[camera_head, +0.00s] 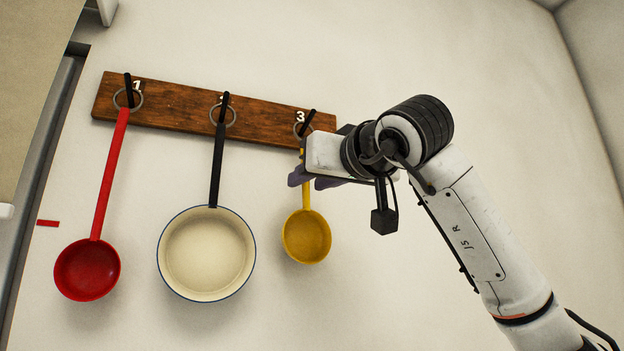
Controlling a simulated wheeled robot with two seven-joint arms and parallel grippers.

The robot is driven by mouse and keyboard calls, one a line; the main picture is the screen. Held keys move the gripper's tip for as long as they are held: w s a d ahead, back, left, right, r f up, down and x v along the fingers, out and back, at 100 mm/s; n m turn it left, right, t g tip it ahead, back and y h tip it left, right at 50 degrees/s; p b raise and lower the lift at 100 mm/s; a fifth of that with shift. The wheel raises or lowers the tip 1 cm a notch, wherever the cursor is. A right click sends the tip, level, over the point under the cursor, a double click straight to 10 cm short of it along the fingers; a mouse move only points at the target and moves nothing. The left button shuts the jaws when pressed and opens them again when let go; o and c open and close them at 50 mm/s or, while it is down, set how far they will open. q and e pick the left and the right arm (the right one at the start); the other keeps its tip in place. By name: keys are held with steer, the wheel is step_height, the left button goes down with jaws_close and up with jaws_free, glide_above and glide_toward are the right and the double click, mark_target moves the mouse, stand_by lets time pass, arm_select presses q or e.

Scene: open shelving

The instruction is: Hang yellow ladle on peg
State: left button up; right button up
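The yellow ladle (307,238) hangs bowl-down against the wall below the peg marked 3 (308,121). A grey ring at the top of its handle shows at this peg and appears to be around it, though the gripper partly covers that area. My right gripper (312,180) is at the upper part of the yellow handle, just below the ring. Its dark fingertips lie to either side of the handle. I cannot tell whether they press on it or stand apart from it. My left gripper is not in view.
A wooden peg board (175,108) is fixed to the pale wall. A red ladle (88,270) hangs at peg 1 and a cream pan (207,253) with a black handle hangs at the middle peg. The wall right of my arm is clear.

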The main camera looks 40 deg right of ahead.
steer(key=b+v, duration=0.2)
steer(key=v, duration=0.8)
steer(key=shift+s, duration=0.2)
steer(key=shift+d, duration=0.1)
